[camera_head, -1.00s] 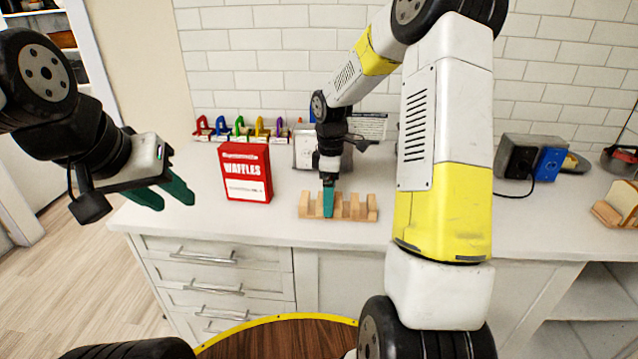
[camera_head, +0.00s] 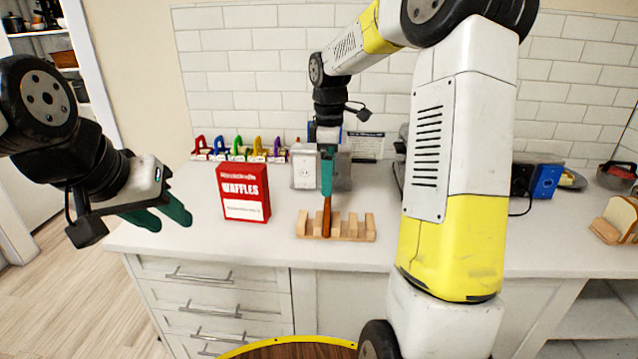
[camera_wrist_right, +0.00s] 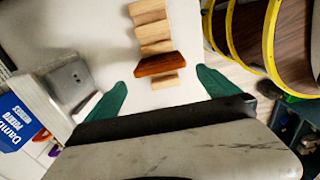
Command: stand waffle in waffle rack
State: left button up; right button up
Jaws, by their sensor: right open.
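The waffle (camera_head: 326,217) is a thin brown slab, standing on edge in a slot near the left end of the wooden waffle rack (camera_head: 362,237). In the right wrist view the waffle (camera_wrist_right: 160,64) lies across the slot between the rack's wooden blocks (camera_wrist_right: 150,22). My right gripper (camera_head: 327,192) is above the waffle. In its wrist view its teal fingers (camera_wrist_right: 160,88) are spread wide, one to each side of the waffle and clear of it. My left gripper (camera_head: 165,217) hangs at the left with its teal fingers apart and nothing between them.
A red waffles box (camera_head: 244,193) stands left of the rack. Colourful clips (camera_head: 238,148) line the back wall. A grey appliance (camera_head: 304,168) is behind the rack. Bread in a wooden holder (camera_head: 619,217) is at far right. The counter front near the rack is clear.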

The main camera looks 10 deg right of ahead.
jog(key=s+a+r+m+t+y, duration=0.1)
jog(key=s+r+m+t, duration=0.2)
jog(key=s+m, duration=0.4)
jog(key=s+a+r+m+t+y, duration=0.1)
jog(key=s+r+m+t, duration=0.2)
jog(key=s, duration=1.4)
jog(key=r+m, duration=0.2)
jog(key=m, duration=0.2)
jog(key=shift+s, duration=0.1)
